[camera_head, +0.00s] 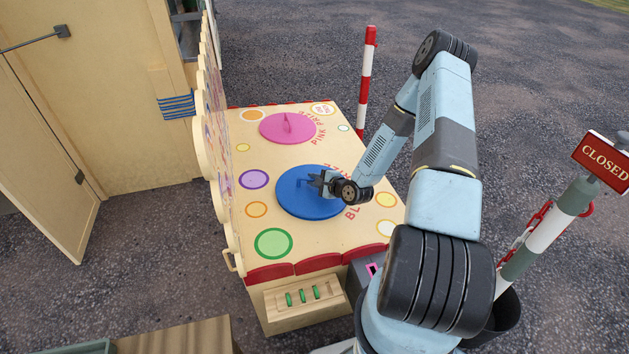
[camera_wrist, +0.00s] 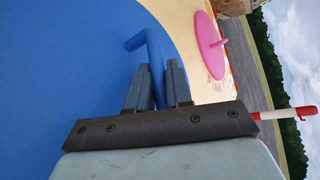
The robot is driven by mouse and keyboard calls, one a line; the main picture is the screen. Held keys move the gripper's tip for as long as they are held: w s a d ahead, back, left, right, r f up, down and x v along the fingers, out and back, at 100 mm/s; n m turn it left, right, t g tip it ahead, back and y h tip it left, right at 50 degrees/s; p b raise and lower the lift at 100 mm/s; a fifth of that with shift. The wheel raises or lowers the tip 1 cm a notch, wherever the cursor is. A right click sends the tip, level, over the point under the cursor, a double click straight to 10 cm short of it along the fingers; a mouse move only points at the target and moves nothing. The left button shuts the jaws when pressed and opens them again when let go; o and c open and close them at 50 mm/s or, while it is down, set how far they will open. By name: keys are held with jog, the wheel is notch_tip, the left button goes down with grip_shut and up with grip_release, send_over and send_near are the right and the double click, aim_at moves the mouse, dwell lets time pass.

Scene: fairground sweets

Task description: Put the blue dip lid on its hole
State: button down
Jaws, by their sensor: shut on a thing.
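The blue dip lid (camera_head: 297,204) is a large round disc with an upright bent handle. It looks roughly level at the right-hand middle of the cream counter top, over or on it; I cannot tell if there is a gap beneath. No open hole shows, and the lid would hide anything under it. My gripper (camera_head: 322,183) is shut on the lid's handle. In the wrist view the two fingers of my gripper (camera_wrist: 157,86) sit either side of the blue handle (camera_wrist: 153,55), with the blue lid (camera_wrist: 75,70) filling the left.
A pink lid (camera_head: 280,128) with an upright handle lies on the counter (camera_head: 325,238) farther back. A scalloped board (camera_head: 212,130) edges the counter's left side. A red and white post (camera_head: 366,75) stands behind; a CLOSED sign (camera_head: 604,160) is at right.

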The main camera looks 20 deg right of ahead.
jog(key=shift+f, duration=0.65)
dwell(0.6)
jog(key=c, duration=0.9)
grip_release()
jog(key=shift+c, duration=0.2)
jog(key=v, duration=1.3)
jog(key=shift+s+d, duration=0.2)
jog(key=shift+s, duration=0.1)
jog(key=shift+r, duration=0.1)
